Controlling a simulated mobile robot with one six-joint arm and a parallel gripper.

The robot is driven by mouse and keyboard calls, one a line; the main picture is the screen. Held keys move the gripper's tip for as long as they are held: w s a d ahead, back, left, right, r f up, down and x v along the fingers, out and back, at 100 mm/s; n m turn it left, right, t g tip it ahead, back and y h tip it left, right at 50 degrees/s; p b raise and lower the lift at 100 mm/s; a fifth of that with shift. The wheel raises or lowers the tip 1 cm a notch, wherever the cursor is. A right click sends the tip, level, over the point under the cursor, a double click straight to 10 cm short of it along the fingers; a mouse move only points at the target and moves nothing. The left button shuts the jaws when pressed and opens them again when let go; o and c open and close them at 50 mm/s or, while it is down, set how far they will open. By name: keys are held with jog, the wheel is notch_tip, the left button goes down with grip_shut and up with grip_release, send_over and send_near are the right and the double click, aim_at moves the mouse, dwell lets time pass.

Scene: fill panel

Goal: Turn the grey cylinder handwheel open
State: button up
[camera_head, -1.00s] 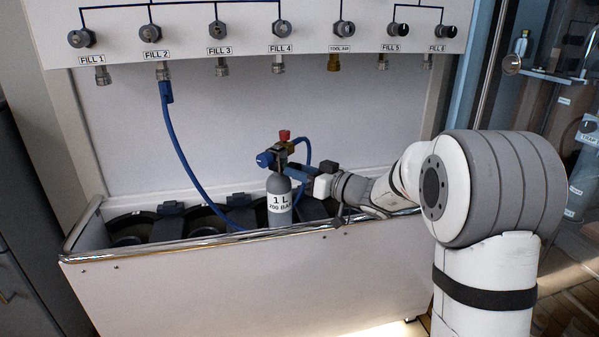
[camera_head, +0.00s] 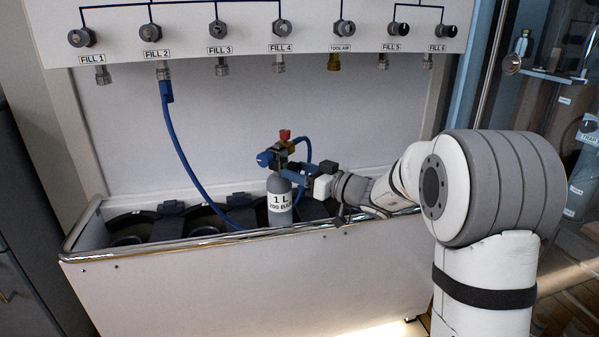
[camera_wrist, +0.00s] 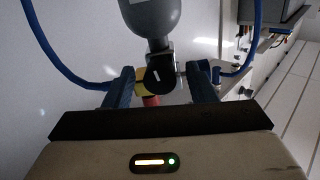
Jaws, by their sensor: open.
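The small grey cylinder (camera_head: 279,187), labelled "1 L 200 BAR", stands upright at the trough's front edge. Its valve carries a blue round knob (camera_head: 265,159) on the left and a red knob (camera_head: 285,135) on top, beside a brass fitting. My gripper (camera_head: 300,173) reaches in from the right at valve height. In the wrist view, its two blue fingers (camera_wrist: 162,88) stand apart on either side of a dark valve part with a white mark (camera_wrist: 157,74). The grey cylinder (camera_wrist: 150,17) shows above them. The red knob (camera_wrist: 151,100) is partly hidden. Finger contact cannot be told.
A blue hose (camera_head: 184,150) hangs from the FILL 2 outlet into the trough and loops up behind the valve. The trough's metal rim (camera_head: 180,243) runs in front. Dark round holders (camera_head: 124,226) fill its left part.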

jog(key=p+v, duration=0.1)
jog(key=v, duration=0.6)
jog(key=shift+s+d+p, duration=0.2)
jog(key=shift+d+p, duration=0.15)
jog(key=s+a+r+m+g+h+p, duration=0.1)
jog(key=s+r+m+g+h+p, duration=0.2)
jog(key=s+r+p, duration=0.55)
jog(key=s+a+r+g+h+p, duration=0.15)
jog(key=s+r+g+p, duration=0.4)
jog(key=s+p, duration=0.55)
jog(key=s+d+r+m+h+p, duration=0.3)
jog(key=s+d+r+h+p, duration=0.2)
jog(key=d+r+p, duration=0.2)
jog(key=s+d+r+m+t+h+p, duration=0.1)
jog(key=s+d+r+m+h+p, duration=0.3)
jog(key=d+r+p, duration=0.3)
notch_tip(320, 180, up, 2)
jog(key=s+h+p, duration=0.1)
jog(key=p, duration=0.4)
jog(key=shift+s, duration=0.4)
jog(key=shift+h, duration=0.25)
